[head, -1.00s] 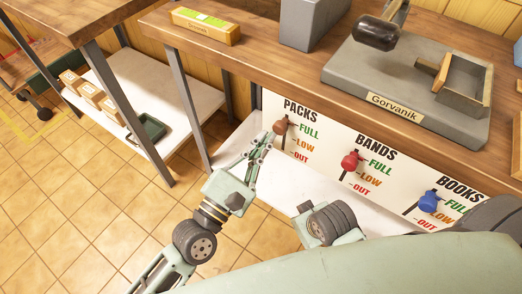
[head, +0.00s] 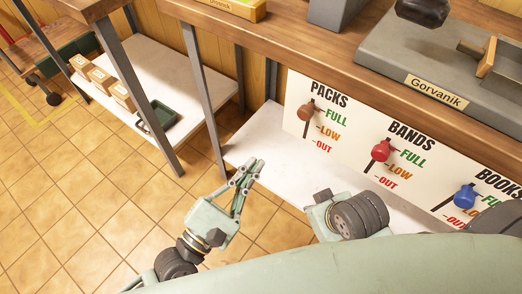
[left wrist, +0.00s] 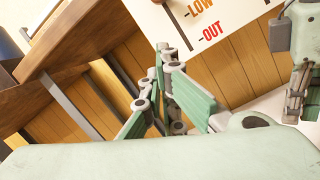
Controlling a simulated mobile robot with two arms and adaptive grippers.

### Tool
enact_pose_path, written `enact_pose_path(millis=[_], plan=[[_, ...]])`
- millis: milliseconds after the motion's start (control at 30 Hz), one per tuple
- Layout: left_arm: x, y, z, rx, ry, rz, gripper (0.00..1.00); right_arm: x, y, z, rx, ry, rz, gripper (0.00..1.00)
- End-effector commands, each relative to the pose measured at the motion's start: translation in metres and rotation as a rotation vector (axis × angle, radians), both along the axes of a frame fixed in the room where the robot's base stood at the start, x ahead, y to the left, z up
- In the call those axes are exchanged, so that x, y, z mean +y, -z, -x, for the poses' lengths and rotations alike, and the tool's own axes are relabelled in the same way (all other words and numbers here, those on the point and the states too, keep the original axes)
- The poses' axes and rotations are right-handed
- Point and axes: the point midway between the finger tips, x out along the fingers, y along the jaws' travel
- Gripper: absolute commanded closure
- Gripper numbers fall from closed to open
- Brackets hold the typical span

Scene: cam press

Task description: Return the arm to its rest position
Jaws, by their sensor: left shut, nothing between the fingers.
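My left gripper (head: 249,168) is in the lower middle of the head view, in front of the low white shelf. Its fingers are together and empty, pointing up and right. In the left wrist view the left gripper (left wrist: 162,60) shows at the centre, its fingers pointing away toward the sign board. It is apart from the board's sliders. What looks like my right gripper (left wrist: 296,98) shows at the right edge of the left wrist view, too small to read. In the head view only a part of my right arm shows.
A grey press base (head: 400,55) stands on the bench. Boxes (head: 100,78) and a green tray (head: 158,117) rest on the left shelf.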

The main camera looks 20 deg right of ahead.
Motion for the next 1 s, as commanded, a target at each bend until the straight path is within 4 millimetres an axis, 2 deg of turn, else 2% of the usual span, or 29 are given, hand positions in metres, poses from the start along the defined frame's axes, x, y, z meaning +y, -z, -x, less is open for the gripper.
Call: enact_pose_path(millis=[200,433,567,667,767,833,967,1000], plan=[[0.007,0.002,0.007,0.001,0.001,0.002,1.00,0.001,0.001,-0.002,-0.010,-0.001,-0.001,1.00],[0.001,0.000,0.008,-0.055,0.002,-0.065,1.00,0.001,0.000,-0.003,-0.010,-0.001,-0.004,1.00],[-0.011,0.001,0.012,-0.239,0.004,-0.302,1.00,0.001,0.000,-0.003,-0.010,-0.001,-0.003,1.00],[-0.012,0.013,0.009,-0.438,0.005,-0.595,1.00,0.001,0.000,-0.002,-0.009,-0.001,-0.002,1.00],[0.003,0.035,0.002,-0.618,0.023,-0.924,1.00,0.001,0.000,-0.002,-0.009,-0.001,-0.002,1.00],[0.025,0.056,-0.003,-0.714,0.061,-1.160,1.00,0.001,0.000,-0.002,-0.009,-0.001,-0.002,1.00],[0.084,0.098,-0.003,-0.821,0.214,-1.574,1.00,0.001,0.000,-0.002,-0.009,-0.001,-0.002,1.00],[0.104,0.109,0.000,-0.835,0.276,-1.679,1.00,0.001,0.000,-0.002,-0.009,-0.001,-0.002,1.00]])
